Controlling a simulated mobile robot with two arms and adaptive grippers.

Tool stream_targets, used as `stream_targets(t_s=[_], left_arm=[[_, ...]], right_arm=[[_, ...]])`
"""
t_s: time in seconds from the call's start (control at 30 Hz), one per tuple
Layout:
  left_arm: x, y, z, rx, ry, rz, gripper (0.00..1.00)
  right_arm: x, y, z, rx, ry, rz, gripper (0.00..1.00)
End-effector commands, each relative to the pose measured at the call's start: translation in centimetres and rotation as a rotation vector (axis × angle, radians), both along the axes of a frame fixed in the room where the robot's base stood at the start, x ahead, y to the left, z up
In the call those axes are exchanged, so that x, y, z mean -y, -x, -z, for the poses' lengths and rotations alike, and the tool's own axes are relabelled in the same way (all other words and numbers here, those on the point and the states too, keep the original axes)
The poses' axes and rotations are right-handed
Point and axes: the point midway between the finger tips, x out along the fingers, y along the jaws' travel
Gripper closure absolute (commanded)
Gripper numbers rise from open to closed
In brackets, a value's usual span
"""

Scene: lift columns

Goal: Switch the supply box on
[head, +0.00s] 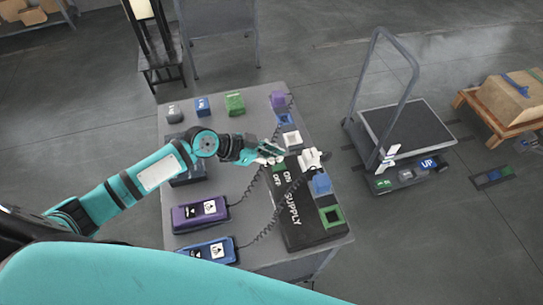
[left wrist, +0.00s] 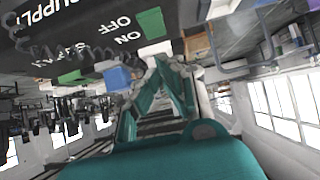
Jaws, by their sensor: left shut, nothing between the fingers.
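The black supply box (head: 305,230) lies on the grey table, with white SUPPLY lettering and ON and OFF labels. It also shows upside down at the upper left of the left wrist view (left wrist: 85,40). A green patch (left wrist: 152,22) is beside the OFF label. A white piece (head: 311,159) is at the box's far end. My left gripper (head: 272,154) is shut and empty over that end, near the ON and OFF labels. In the left wrist view its fingers (left wrist: 158,66) converge close to a white block; I cannot tell whether they touch it. My right gripper is not in view.
Purple (head: 187,218) and blue (head: 205,251) handsets with coiled cords lie left of the box. Small grey, blue and green blocks (head: 235,104) line the table's back. A cart (head: 405,135) with a tall handle stands right of the table, across open floor.

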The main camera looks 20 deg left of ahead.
Motion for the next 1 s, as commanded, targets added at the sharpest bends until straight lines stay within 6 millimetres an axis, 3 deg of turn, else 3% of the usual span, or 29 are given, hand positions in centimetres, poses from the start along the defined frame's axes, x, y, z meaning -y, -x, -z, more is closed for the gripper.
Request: stream_targets(t_s=[0.27,0.5,1.0], left_arm=[[-3.6,2.5,-3.1,0.003,-0.004,0.002,1.00],[-6.0,4.1,-5.4,0.002,0.000,0.000,1.00],[-6.5,4.4,-6.3,0.004,0.003,0.001,1.00]], right_arm=[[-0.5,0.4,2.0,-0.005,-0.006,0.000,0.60],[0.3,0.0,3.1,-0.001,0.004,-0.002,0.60],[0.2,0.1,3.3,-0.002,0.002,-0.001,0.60]])
